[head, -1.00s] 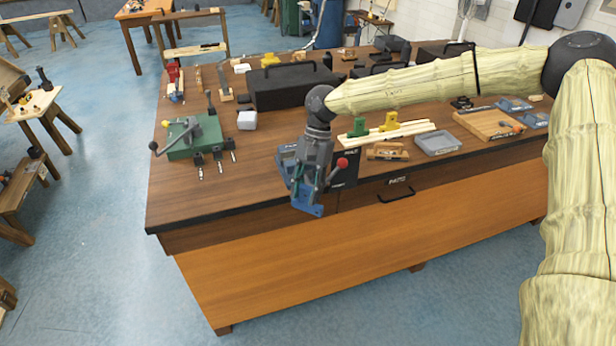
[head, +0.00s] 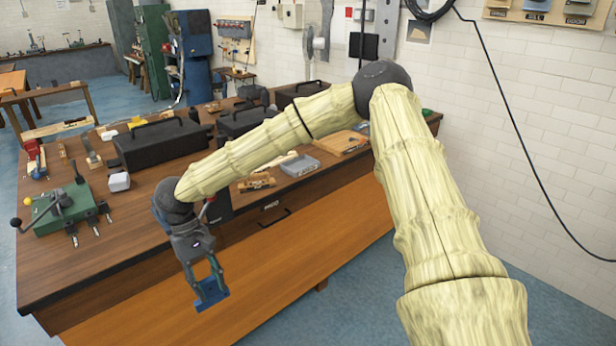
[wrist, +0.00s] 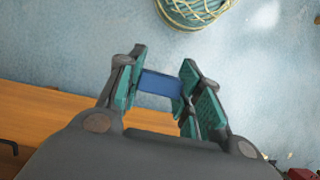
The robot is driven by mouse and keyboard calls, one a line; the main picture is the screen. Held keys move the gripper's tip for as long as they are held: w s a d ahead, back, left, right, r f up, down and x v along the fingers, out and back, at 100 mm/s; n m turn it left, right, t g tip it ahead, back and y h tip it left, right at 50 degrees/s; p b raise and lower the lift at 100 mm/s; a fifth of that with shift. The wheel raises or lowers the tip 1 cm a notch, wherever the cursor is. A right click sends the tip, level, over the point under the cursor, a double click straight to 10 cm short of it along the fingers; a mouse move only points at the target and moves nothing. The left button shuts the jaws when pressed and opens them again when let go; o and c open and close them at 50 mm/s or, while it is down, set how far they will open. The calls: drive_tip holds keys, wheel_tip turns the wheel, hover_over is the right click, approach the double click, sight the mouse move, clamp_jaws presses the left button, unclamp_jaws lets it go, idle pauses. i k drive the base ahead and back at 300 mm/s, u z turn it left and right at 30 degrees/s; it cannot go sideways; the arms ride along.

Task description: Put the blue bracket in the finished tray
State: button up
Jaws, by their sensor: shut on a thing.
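The blue bracket (head: 211,294) is held at the end of my gripper (head: 207,277), in front of the workbench's front edge and over the floor. In the wrist view the blue bracket (wrist: 160,84) sits between the two green-padded fingers of my gripper (wrist: 158,88), which is shut on it. Blue floor shows beyond it. I cannot tell which container is the finished tray; a grey tray (head: 300,166) stands on the bench to the right of my gripper.
The wooden workbench (head: 110,245) carries a green vise-like fixture (head: 62,208), a white block (head: 119,182), black toolboxes (head: 165,143) and a wooden board (head: 340,142). The floor in front of the bench is free.

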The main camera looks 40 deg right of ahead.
sight(300, 168)
drive_tip(key=u, duration=0.05)
drive_tip(key=k, duration=0.15)
drive_tip(key=u, duration=0.95)
drive_tip(key=i, duration=0.85)
drive_tip(key=z, duration=2.2)
drive_tip(key=i, duration=1.5)
